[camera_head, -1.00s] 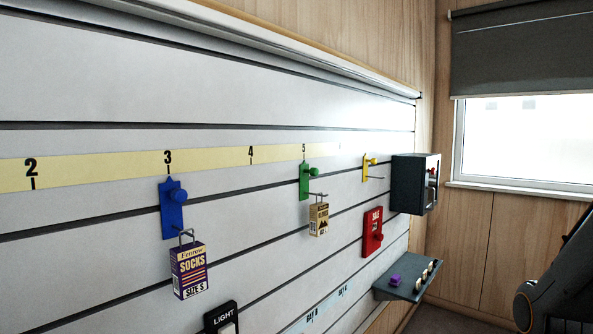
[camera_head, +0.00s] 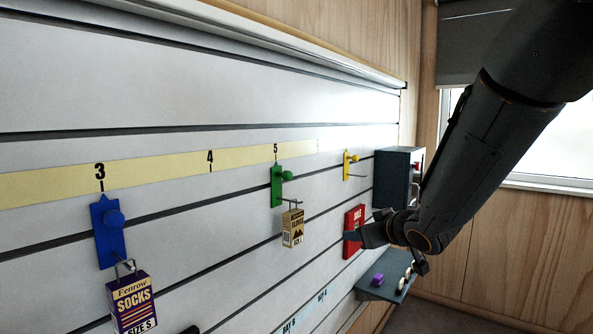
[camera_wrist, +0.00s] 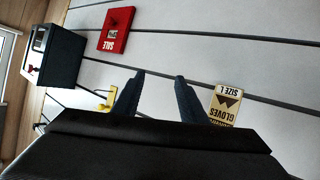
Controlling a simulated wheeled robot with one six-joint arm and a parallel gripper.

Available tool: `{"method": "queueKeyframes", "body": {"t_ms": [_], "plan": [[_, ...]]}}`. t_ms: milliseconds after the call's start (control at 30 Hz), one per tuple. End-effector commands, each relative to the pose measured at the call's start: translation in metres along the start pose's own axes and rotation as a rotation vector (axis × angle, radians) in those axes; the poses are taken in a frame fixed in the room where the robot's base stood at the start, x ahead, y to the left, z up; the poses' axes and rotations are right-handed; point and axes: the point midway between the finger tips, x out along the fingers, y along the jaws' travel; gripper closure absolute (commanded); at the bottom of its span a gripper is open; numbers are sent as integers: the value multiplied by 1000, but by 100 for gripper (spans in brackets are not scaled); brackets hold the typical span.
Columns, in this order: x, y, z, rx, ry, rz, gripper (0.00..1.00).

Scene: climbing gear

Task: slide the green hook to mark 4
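The green hook (camera_head: 277,187) with its round knob sits on the slatted wall at mark 5 in the head view. A beige glove packet (camera_head: 292,229) hangs from its prong; the packet also shows in the wrist view (camera_wrist: 223,104), right of my fingers. Mark 4 (camera_head: 210,161) is on the yellow strip, left of the hook. My gripper (camera_head: 364,229) is right of and below the green hook, in front of the red sale sign. In the wrist view my gripper (camera_wrist: 159,77) has its two fingers apart with nothing between them. The green hook is not seen there.
The blue hook (camera_head: 109,231) with a socks box (camera_head: 133,304) is at mark 3. The yellow hook (camera_head: 348,166), red sale sign (camera_head: 353,219), dark box (camera_head: 393,178) and small shelf (camera_head: 372,292) are to the right. The strip between marks 3 and 5 holds no hook.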

Motion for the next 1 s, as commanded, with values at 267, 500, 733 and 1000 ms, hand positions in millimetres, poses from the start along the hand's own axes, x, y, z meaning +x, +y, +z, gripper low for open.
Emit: {"method": "queueKeyframes", "body": {"t_ms": [267,500,733,1000], "plan": [[-26,-53,-120,-115,398,-390,61],[-52,-79,-143,-139,497,-575,61],[-38,-96,-154,-141,503,-592,61],[-10,-117,-170,-141,503,-589,61]]}}
